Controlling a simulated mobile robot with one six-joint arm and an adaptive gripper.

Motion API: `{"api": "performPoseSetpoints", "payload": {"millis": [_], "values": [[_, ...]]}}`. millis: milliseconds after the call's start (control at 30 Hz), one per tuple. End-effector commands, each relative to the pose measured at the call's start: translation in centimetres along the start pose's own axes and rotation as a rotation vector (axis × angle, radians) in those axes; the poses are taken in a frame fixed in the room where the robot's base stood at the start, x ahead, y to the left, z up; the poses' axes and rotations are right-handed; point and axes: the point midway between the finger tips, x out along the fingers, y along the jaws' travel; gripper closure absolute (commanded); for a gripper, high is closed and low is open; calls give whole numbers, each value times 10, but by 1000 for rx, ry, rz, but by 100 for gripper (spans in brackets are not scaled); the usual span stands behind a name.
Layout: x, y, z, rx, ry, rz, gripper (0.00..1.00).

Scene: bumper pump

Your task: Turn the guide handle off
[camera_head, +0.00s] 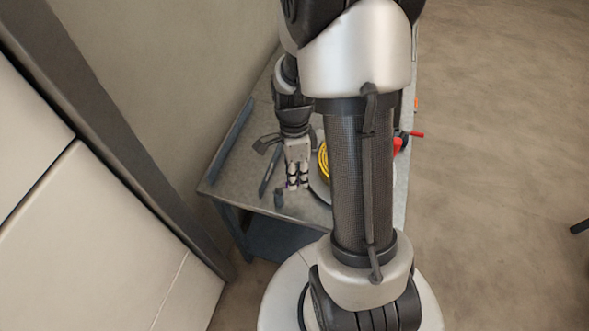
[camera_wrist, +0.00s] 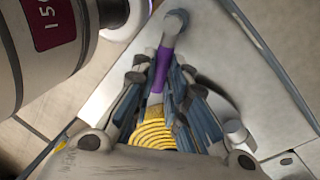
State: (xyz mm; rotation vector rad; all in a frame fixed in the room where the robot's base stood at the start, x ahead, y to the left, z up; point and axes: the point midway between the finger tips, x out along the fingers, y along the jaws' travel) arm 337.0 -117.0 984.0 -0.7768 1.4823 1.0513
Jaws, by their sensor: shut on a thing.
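The guide handle, a rod with a purple band (camera_wrist: 161,68) and a rounded grey end, runs between my fingers in the wrist view. I take this rod to be the guide handle. My gripper (camera_wrist: 160,100) is shut on it; the grey end sticks out past the fingertips. In the head view my gripper (camera_head: 297,180) points down near the front of the grey table, with a bit of purple showing at its fingertips. The fingers hide part of the rod. A yellow ribbed round part (camera_wrist: 153,136) shows behind the fingers in the wrist view.
The grey table (camera_head: 232,180) stands along the wall. The yellow part (camera_head: 323,160) and a red part (camera_head: 397,146) show beside my arm, which hides much of the pump. Dark tools (camera_head: 268,143) lie left of my gripper. Open floor is on the right.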

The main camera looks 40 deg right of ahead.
Motion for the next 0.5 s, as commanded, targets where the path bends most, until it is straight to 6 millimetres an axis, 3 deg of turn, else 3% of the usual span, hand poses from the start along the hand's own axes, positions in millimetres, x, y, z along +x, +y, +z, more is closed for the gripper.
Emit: {"api": "performPoseSetpoints", "payload": {"millis": [500], "values": [[2, 20, 2, 394, -78, 1, 100]]}}
